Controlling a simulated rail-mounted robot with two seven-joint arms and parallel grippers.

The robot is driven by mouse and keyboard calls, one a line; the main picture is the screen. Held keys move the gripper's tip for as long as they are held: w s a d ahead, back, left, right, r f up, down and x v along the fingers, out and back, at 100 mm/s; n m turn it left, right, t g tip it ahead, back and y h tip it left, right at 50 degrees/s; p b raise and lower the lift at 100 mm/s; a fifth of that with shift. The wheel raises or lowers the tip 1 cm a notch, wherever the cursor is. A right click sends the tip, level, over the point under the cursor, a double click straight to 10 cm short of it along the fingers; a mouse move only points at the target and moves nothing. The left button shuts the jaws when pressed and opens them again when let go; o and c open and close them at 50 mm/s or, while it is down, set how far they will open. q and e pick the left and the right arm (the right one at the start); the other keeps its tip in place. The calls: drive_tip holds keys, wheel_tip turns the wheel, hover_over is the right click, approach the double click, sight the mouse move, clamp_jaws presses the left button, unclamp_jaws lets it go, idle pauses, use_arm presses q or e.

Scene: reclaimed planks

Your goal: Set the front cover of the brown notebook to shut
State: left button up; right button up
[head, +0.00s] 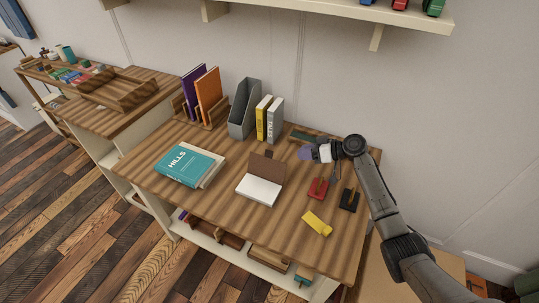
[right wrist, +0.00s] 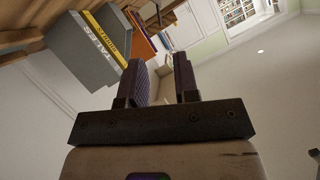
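The brown notebook lies open on the wooden desk, with its white pages (head: 259,191) flat and facing up. Its brown front cover (head: 267,169) stands raised behind the pages, leaning back toward the wall. My right gripper (head: 309,153) is above the desk, to the right of and behind the notebook, apart from it. In the right wrist view its two fingers (right wrist: 162,85) are spread, with a gap between them and nothing clearly held. The notebook does not show in the right wrist view. My left gripper is not in view.
A teal book (head: 190,164) lies left of the notebook. A grey file holder (head: 244,108) and yellow (head: 263,118) and grey (head: 275,120) books stand behind. Red (head: 317,189), black (head: 348,200) and yellow (head: 317,223) items lie to the right. A shelf (head: 330,16) hangs above.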

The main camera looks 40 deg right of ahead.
sight(269, 151)
drive_tip(key=shift+w+r+b+x, duration=0.2)
drive_tip(key=shift+b+x, duration=0.4)
drive_tip(key=shift+x, duration=2.8)
drive_tip(key=shift+w+r+b+x, duration=0.15)
drive_tip(key=shift+b+x, duration=0.45)
drive_tip(key=shift+x, duration=2.75)
drive_tip(key=shift+d, duration=0.1)
drive_tip(key=shift+c, duration=0.3)
clamp_jaws()
